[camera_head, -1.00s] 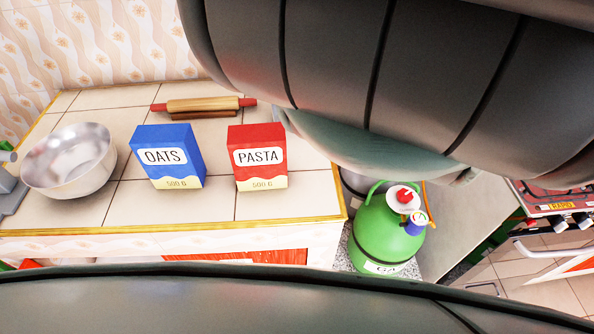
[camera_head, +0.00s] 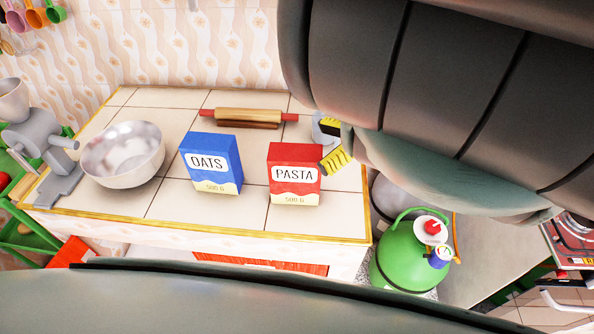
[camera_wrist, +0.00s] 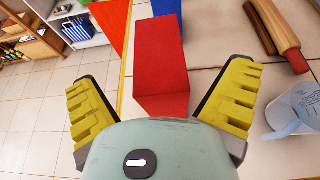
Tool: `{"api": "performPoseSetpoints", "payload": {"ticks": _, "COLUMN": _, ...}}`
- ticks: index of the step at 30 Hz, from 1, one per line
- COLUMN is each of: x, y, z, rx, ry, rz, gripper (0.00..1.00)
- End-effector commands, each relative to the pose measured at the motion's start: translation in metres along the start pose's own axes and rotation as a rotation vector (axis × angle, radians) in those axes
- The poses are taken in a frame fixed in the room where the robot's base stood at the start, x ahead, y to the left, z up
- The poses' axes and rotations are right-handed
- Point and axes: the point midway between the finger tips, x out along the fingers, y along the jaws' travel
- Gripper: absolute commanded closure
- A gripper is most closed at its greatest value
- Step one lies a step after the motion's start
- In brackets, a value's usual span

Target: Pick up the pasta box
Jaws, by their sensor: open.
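The red pasta box (camera_head: 294,175) stands upright on the tiled counter in the head view, right of the blue oats box (camera_head: 211,164). My gripper (camera_head: 331,143) shows its yellow finger pads just to the right of the pasta box, with my dark arm covering the upper right. In the wrist view the pasta box (camera_wrist: 161,66) lies ahead, between the two spread yellow fingers of my gripper (camera_wrist: 162,103). The gripper is open and empty. I cannot tell whether the box's near end is level with the fingertips. The blue oats box (camera_wrist: 166,8) is behind it.
A metal bowl (camera_head: 122,155) and a grey grinder (camera_head: 42,150) stand on the left. A rolling pin (camera_head: 248,117) lies at the back. A clear mug (camera_wrist: 298,110) is right of my gripper. A green gas bottle (camera_head: 405,260) stands beyond the counter's right edge.

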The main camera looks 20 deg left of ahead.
Motion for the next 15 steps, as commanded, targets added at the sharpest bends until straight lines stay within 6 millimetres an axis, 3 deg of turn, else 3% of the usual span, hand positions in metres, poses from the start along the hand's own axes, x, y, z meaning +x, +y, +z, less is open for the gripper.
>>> {"api": "performPoseSetpoints", "payload": {"ticks": 15, "x": 0.047, "y": 0.002, "z": 0.001, "rx": 0.001, "ry": -0.002, "rz": 0.000, "gripper": 0.00}}
